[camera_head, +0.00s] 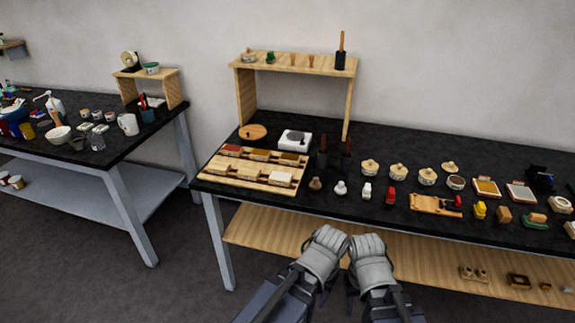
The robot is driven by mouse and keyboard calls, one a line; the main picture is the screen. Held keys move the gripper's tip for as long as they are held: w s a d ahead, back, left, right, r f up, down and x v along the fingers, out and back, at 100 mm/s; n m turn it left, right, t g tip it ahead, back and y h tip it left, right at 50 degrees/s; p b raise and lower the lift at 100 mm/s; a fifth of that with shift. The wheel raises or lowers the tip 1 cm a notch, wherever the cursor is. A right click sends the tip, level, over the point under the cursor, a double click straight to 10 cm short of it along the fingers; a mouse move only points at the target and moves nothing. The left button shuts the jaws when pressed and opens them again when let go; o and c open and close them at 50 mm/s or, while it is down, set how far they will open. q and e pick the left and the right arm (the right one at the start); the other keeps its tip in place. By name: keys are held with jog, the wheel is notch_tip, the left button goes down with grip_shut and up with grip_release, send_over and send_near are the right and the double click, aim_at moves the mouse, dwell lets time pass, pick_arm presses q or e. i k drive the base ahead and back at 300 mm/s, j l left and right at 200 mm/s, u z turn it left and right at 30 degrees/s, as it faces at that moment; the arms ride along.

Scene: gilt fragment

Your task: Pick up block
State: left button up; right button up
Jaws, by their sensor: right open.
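Several things here are block-shaped, and I cannot tell which one is the block. A small tan block (504,214) stands near the front edge of the black table at the right. A wooden tray (222,178) at the table's left front holds several blocks in red, yellow, brown and white. My left gripper (322,255) and right gripper (370,263) are side by side, low in front of the table, apart from these blocks. The right one is open with nothing seen in it. The left one's fingers do not show clearly.
A wooden riser (293,64) stands at the back left of the table. Several lidded pots, a red item (390,195) and a wooden plane-like piece (433,204) crowd the table. A wooden shelf (250,228) lies below. Another cluttered table (150,130) is at the left.

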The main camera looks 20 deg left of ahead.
aim_at(256, 155)
jog(key=i+j+z, duration=0.15)
jog(key=j+z, duration=0.25)
jog(key=j, duration=0.9)
jog(key=j+z, duration=0.4)
jog(key=j, duration=0.9)
jog(key=k, duration=0.05)
